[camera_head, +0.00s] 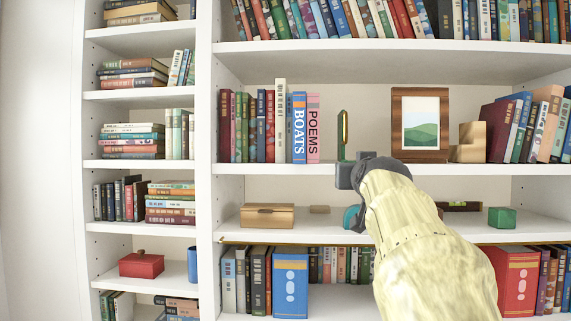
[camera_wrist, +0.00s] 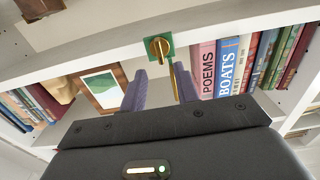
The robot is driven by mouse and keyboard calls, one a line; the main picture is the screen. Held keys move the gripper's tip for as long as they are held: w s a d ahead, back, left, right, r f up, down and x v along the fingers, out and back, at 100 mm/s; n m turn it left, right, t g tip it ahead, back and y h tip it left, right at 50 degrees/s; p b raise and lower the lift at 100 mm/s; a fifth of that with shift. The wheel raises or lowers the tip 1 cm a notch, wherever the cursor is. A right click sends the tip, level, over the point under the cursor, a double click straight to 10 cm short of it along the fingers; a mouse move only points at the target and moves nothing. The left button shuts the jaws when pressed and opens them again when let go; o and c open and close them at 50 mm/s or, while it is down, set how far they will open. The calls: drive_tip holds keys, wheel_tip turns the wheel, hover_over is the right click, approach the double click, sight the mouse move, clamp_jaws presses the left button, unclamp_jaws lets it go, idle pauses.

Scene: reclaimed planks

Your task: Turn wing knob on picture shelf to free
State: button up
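The wing knob shows in the wrist view as a round brass hub (camera_wrist: 158,47) on a green plate (camera_wrist: 167,40) at the shelf edge. A thin brass wing (camera_wrist: 172,78) runs from it between my fingers. In the head view a slim, upright green-and-gold piece (camera_head: 343,128) stands above the picture shelf (camera_head: 270,169) edge; my gripper hides its lower end. My gripper (camera_head: 350,172) is at that edge. In the wrist view my gripper (camera_wrist: 160,72) has its two purple-grey fingers apart, one on each side of the wing. I cannot tell whether either finger touches it.
The POEMS book (camera_head: 313,128) and BOATS book (camera_head: 299,128) stand left of the knob. A framed picture (camera_head: 420,120) stands to its right. The shelf below holds a wooden box (camera_head: 267,216) and a green cube (camera_head: 502,217). The shelf front before the picture is clear.

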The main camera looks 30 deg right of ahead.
drive_tip(key=p+x, duration=0.1)
drive_tip(key=x, duration=0.5)
drive_tip(key=shift+p, duration=0.4)
clamp_jaws()
